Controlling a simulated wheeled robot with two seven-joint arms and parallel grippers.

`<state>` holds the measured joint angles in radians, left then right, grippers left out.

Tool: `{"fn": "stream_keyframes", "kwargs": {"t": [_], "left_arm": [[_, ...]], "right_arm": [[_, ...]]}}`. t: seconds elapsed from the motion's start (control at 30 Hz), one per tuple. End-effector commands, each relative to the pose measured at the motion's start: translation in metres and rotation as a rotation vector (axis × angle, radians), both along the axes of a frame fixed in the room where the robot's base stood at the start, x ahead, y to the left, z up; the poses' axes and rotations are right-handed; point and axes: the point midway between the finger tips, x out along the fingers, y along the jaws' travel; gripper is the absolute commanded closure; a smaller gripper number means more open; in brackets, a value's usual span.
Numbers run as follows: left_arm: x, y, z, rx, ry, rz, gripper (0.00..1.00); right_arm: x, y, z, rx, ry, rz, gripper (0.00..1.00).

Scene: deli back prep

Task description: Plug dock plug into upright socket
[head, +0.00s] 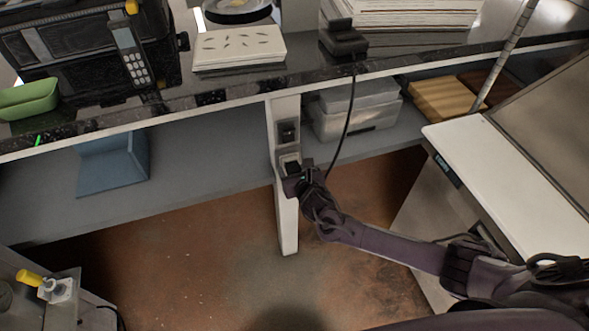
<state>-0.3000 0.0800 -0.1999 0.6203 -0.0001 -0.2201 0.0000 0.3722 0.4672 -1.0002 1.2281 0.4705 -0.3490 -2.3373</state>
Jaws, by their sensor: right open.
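A white upright post (288,225) under the counter edge carries a grey socket plate with a dark upper socket (288,132). A small black plug (293,167) is at the lower part of the plate, against the post; I cannot tell how deep it sits. My right gripper (298,182) is open, right at the plug, and partly covers its lower side. A black cable (348,120) hangs from a black dock (343,40) on the counter down to beside the gripper, where its end is hidden. My left gripper is out of view.
The counter holds a black case (75,50), a green bowl (28,99), a white box (240,50) and stacked sheets (405,12). A blue bin (112,165) and clear containers (355,108) stand on the shelf. A white-topped unit (500,170) is at right. The floor below is clear.

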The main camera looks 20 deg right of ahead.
Motion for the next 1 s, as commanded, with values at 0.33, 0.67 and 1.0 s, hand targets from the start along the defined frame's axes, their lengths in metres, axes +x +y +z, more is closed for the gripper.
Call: {"fn": "stream_keyframes", "kwargs": {"t": [0.33, 0.67, 1.0], "left_arm": [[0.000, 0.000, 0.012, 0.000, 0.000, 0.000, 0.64], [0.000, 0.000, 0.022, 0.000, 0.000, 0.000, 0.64], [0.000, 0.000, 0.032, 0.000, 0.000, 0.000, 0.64]], "right_arm": [[-0.009, 0.000, 0.006, 0.000, -0.001, 0.000, 0.37], [-0.019, 0.000, 0.009, 0.000, 0.000, 0.001, 0.37], [-0.028, -0.001, 0.013, 0.000, 0.000, 0.001, 0.37]]}}
